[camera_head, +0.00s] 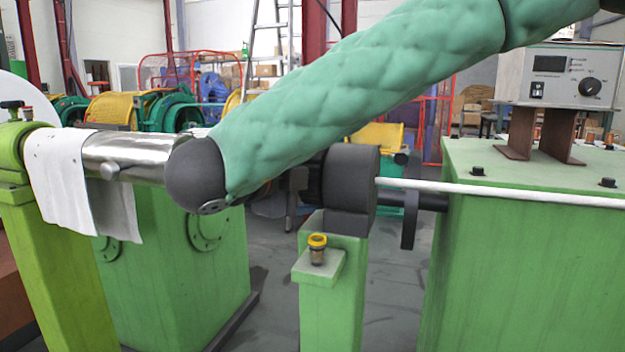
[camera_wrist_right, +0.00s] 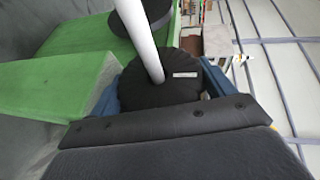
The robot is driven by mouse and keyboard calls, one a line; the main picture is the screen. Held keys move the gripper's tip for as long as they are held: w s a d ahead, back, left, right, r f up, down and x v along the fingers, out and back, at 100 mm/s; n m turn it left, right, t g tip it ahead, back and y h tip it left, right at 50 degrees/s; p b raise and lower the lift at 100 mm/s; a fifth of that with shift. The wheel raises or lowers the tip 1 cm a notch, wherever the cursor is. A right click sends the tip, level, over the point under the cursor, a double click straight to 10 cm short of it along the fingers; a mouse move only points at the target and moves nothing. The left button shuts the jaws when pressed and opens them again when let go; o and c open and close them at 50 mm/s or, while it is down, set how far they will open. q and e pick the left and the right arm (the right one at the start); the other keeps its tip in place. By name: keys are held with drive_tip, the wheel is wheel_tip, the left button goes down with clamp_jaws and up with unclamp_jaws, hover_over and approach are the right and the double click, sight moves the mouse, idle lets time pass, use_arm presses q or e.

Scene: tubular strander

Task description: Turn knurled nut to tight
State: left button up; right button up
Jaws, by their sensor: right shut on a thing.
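The knurled nut (camera_wrist_right: 165,85) is a black round piece with a small white label, in the middle of the right wrist view. A white rod comes out of its face. My right gripper (camera_wrist_right: 170,92) has a blue finger on each side of the nut and is shut on it. In the head view my green-sleeved right arm covers most of this place. A dark grey cylinder (camera_head: 350,178) on the green post shows past the arm; I cannot tell how much of it is the nut. My left gripper is in neither view.
The white rod (camera_head: 480,190) runs right over a large green cabinet (camera_head: 520,270) carrying a control box (camera_head: 570,78). A dark disc (camera_head: 410,205) stands beside the post (camera_head: 333,310). A yellow-capped fitting (camera_head: 317,248) sits on its ledge. A cloth (camera_head: 60,180) hangs by a metal cylinder (camera_head: 125,155).

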drive_tip(key=shift+f, duration=0.1)
idle(0.6)
drive_tip(key=o, duration=0.9)
drive_tip(key=v, duration=0.8)
